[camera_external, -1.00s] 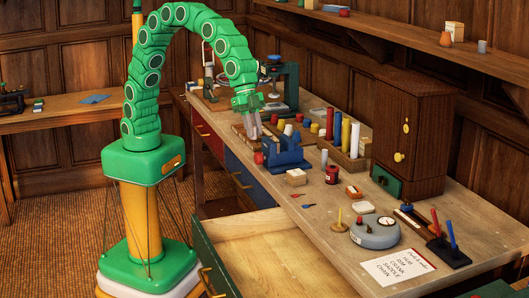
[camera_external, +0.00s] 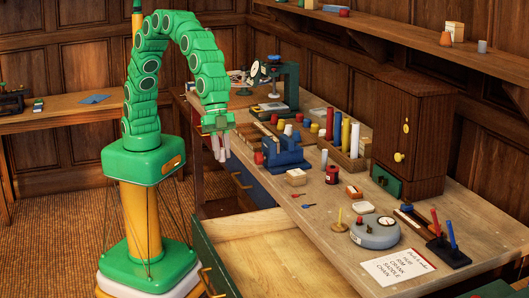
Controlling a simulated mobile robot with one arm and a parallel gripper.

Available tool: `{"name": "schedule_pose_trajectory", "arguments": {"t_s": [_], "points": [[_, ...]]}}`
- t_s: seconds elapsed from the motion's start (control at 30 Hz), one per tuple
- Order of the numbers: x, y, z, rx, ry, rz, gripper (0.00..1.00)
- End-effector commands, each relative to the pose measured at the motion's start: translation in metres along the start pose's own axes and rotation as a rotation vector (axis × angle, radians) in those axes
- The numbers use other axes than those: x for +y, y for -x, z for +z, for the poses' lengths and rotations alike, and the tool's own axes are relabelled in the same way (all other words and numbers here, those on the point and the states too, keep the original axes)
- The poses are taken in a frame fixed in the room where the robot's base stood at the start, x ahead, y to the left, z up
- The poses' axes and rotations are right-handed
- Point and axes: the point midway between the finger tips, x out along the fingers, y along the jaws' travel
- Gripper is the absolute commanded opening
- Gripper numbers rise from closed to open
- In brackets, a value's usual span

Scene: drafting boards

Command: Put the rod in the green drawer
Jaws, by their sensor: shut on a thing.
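My gripper (camera_external: 220,155) points down beside the bench's left edge, in front of the blue drawer (camera_external: 250,188). It is shut on a slim thing, taken to be the rod, which is mostly hidden between the fingers. The green drawer (camera_external: 211,262) is pulled out at the lower middle. Its front is green with a brass handle, and the visible part of its pale wooden inside is empty. My gripper is above and behind the drawer in the picture, apart from it.
The bench (camera_external: 310,212) holds a blue vise (camera_external: 285,155), a rack of coloured cylinders (camera_external: 347,160), a brown cabinet (camera_external: 412,130), a round grey gauge (camera_external: 375,232) and a paper list (camera_external: 398,266). The space above the open drawer is clear.

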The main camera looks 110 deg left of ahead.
Motion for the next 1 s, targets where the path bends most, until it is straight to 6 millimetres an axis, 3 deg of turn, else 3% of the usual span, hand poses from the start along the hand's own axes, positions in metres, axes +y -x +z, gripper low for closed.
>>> {"name": "schedule_pose_trajectory", "arguments": {"t_s": [0.3,0.7,0.8,1.0], "points": [[0.0,-0.057,0.025,-0.006,0.0,0.002,0.0],[0.0,-0.173,0.073,-0.005,0.0,0.001,0.0],[0.0,-0.19,0.079,-0.002,0.0,0.0,0.0],[0.0,-0.205,0.084,0.001,0.0,-0.001,0.0]]}}
